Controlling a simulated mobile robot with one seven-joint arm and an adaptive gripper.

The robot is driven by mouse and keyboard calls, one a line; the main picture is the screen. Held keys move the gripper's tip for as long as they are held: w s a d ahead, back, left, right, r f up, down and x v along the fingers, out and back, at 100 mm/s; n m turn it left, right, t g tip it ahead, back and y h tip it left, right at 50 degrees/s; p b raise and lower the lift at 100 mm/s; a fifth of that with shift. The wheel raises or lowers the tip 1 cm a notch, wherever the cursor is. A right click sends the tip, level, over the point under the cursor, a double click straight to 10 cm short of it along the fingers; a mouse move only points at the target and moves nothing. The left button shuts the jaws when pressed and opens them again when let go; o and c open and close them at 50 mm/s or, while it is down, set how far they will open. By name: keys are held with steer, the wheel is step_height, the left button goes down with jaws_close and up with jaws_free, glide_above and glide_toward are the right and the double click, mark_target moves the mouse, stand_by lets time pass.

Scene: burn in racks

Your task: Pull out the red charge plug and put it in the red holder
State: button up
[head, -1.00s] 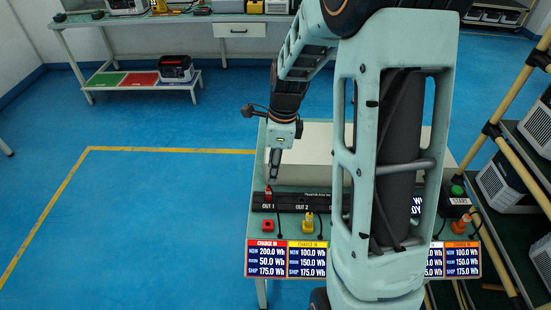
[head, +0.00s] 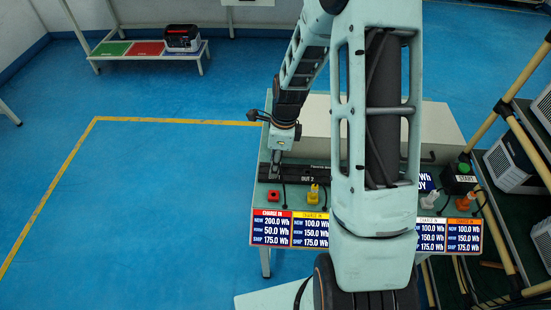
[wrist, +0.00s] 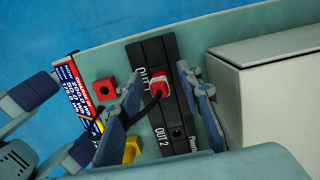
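The red charge plug (wrist: 159,82) sits in the OUT 1 socket of the black outlet strip (wrist: 150,55), with a dark cable trailing from it. My gripper (wrist: 160,78) is open, with one finger on each side of the plug and a small gap showing. In the head view my gripper (head: 274,172) is down at the strip's left end and hides the plug. The red holder (wrist: 105,89) is a small red block with an empty dark hole, beside the strip. It also shows in the head view (head: 273,195).
A yellow holder (head: 313,199) with a yellow plug stands right of the red one. White (head: 429,201) and orange (head: 463,203) plugs are farther right. A pale box (wrist: 265,85) stands behind the strip. Charge display panels (head: 271,229) line the front edge.

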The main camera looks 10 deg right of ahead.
steer(key=shift+c, duration=0.5)
jaws_close()
steer(key=c, duration=0.6)
jaws_free()
jaws_close()
steer(key=shift+r+p, duration=0.5)
steer(key=shift+r, duration=0.3)
steer(key=shift+r+p, duration=0.65)
steer(key=shift+r, duration=0.35)
